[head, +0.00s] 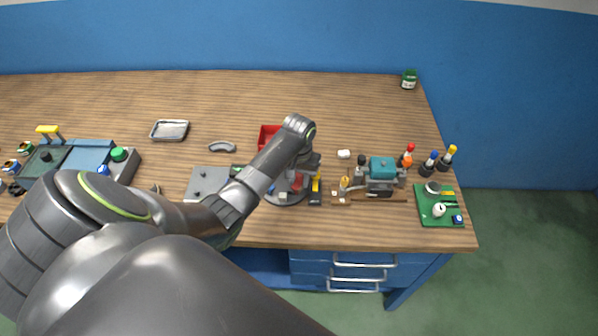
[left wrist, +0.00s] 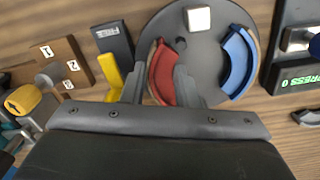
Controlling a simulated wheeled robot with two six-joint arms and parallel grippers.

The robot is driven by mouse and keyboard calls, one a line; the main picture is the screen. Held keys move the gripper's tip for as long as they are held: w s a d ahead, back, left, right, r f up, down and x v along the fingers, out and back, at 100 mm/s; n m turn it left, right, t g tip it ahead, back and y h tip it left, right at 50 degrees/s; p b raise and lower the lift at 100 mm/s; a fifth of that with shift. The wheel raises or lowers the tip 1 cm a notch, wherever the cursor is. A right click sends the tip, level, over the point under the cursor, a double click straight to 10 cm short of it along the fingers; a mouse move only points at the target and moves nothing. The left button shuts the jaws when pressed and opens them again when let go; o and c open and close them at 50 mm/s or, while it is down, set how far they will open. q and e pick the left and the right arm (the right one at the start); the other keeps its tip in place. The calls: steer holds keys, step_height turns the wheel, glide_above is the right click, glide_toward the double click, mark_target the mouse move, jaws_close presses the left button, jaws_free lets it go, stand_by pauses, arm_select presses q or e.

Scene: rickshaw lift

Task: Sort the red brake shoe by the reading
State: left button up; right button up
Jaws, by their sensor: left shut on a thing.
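The red brake shoe (left wrist: 162,73) is a curved red piece on a round dark grey plate (left wrist: 205,60). My left gripper (left wrist: 160,88) is shut on it, a finger on either side. In the head view my left gripper (head: 300,178) is over the round plate, and its wrist hides much of it. A blue curved shoe (left wrist: 238,62) lies on the plate's other side, with a pale square block (left wrist: 199,18) between. A device with a lit green display (left wrist: 300,82) is at the right edge of the wrist view; its text looks like "PRESS". My right gripper is not in view.
A red bin (head: 267,134) stands behind the plate, partly hidden by my arm. A grey curved piece (head: 222,147) and a metal tray (head: 170,130) lie to the left. A teal machine (head: 382,170) and a green board (head: 438,217) are to the right. The back of the table is mostly clear.

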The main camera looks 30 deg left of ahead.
arm_select(q)
steer(key=shift+f+p, duration=0.1)
steer(key=shift+p, duration=0.25)
stand_by(0.5)
stand_by(0.3)
steer(key=o, duration=1.5)
steer(key=shift+s, duration=0.1)
steer(key=shift+d, duration=0.1)
